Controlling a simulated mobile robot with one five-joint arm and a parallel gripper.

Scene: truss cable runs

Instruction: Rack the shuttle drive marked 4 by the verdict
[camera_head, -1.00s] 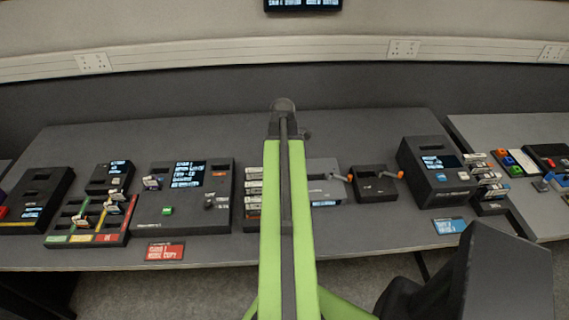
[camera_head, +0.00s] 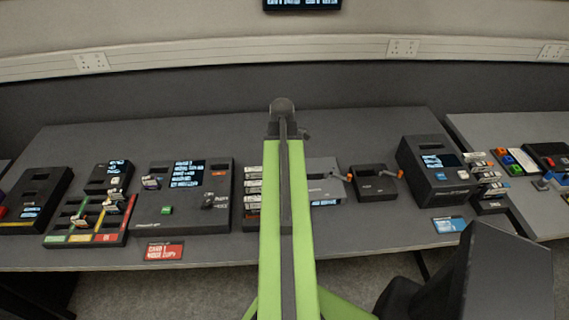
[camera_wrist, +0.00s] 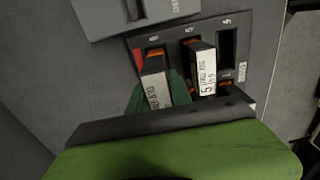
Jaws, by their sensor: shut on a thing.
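In the wrist view my gripper (camera_wrist: 160,92) has its dark green fingers on either side of a white-labelled drive (camera_wrist: 157,82), shut on it. The drive stands at the first slot of a dark slotted rack (camera_wrist: 257,75); its number cannot be read, and I cannot tell whether it is still seated. A drive labelled 5 (camera_wrist: 204,70) stands in the slot beside it. In the head view my arm hides the gripper. A tray with green, yellow and red lanes (camera_head: 82,240) at the left holds several small drives.
A console with a lit screen (camera_head: 186,173) stands between the lane tray and the drive rack (camera_head: 253,225). Right of my arm are a grey box (camera_head: 325,172), a dark box with orange-tipped levers (camera_head: 375,183) and a larger screened unit (camera_head: 436,172). A red card (camera_head: 164,251) lies in front.

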